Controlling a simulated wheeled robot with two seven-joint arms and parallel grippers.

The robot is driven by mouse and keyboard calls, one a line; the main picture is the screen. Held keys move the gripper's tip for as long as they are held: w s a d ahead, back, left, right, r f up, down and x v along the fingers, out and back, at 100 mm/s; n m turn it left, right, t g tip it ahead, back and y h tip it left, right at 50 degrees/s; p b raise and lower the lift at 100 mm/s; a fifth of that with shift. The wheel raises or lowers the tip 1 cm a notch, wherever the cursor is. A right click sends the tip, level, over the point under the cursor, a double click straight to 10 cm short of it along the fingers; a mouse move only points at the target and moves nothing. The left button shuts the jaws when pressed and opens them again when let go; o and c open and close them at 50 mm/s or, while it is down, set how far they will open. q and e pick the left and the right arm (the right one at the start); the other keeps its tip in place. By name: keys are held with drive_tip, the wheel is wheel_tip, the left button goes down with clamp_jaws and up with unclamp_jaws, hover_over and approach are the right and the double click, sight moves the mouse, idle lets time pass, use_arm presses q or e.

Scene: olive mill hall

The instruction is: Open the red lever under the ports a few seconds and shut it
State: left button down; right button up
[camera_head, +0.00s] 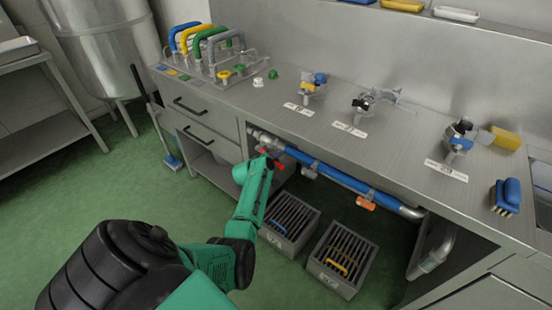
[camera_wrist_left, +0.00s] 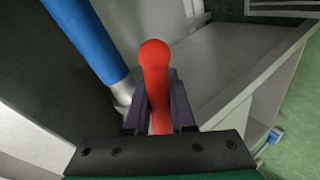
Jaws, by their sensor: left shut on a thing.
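The red lever (camera_wrist_left: 155,75) fills the middle of the left wrist view, with its rounded end pointing away from my gripper. My left gripper (camera_wrist_left: 160,110) is shut on it, with one dark finger on each side. In the head view my left gripper (camera_head: 268,160) is under the counter's front edge, at the left end of the blue pipe (camera_head: 330,172). Only a small bit of the red lever (camera_head: 280,165) shows there beside the gripper. The ports (camera_head: 308,87) stand in a row on the counter above. My right gripper is not in view.
The steel counter (camera_head: 270,105) overhangs the pipe. An orange lever (camera_head: 365,203) sits further right on the pipe. Two grated crates, one with a blue piece (camera_head: 278,226) and one with a yellow piece (camera_head: 336,267), stand on the floor below. Drawers (camera_head: 202,124) are at the left.

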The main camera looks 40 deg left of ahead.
use_arm(q)
drive_tip(key=c, duration=0.8)
unclamp_jaws()
drive_tip(key=shift+d+f, duration=0.1)
drive_tip(key=shift+o, duration=0.2)
